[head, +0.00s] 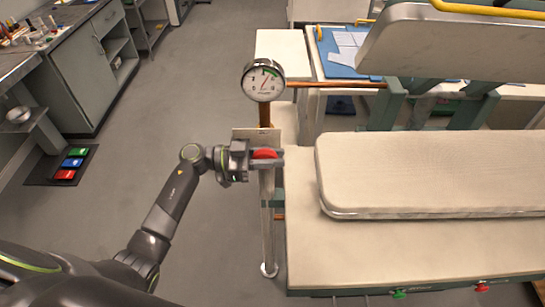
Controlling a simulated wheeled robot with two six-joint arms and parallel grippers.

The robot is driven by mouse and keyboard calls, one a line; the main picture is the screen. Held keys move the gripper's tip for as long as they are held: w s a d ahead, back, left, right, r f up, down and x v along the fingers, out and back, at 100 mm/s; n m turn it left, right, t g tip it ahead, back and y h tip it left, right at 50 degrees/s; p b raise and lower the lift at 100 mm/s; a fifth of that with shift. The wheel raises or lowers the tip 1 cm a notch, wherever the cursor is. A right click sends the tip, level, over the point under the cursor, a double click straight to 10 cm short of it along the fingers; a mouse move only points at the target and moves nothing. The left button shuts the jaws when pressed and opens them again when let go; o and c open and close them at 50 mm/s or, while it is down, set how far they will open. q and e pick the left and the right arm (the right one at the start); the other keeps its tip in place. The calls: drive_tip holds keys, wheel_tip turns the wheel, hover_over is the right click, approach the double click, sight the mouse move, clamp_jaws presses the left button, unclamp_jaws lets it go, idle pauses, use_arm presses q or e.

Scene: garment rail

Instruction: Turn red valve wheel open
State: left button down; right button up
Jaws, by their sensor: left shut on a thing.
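The red valve wheel (264,153) sits on a pale plate on an upright post, left of the pressing table. My left gripper (266,158) is shut on the wheel, its fingers reaching in from the left and hiding part of it. The round pressure gauge (263,80) with a white dial and red needle stands on a copper pipe above the wheel. My right gripper is not in the head view.
The ironing press (430,175) with a padded board fills the right side. A grey workbench (75,60) stands at upper left. Coloured pedals (70,163) lie on a dark floor mat. Grey floor (190,80) between is clear.

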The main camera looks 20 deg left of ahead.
use_arm(q)
drive_tip(key=shift+r+h, duration=0.1)
drive_tip(key=shift+h, duration=0.5)
drive_tip(key=c, duration=1.3)
unclamp_jaws()
drive_tip(key=shift+o, duration=0.2)
drive_tip(key=shift+a, duration=0.1)
drive_tip(key=b+v, duration=0.6)
drive_tip(key=v, duration=1.1)
drive_tip(key=shift+s+a+b, duration=0.15)
drive_tip(key=shift+s+b, duration=0.1)
drive_tip(key=shift+b, duration=0.15)
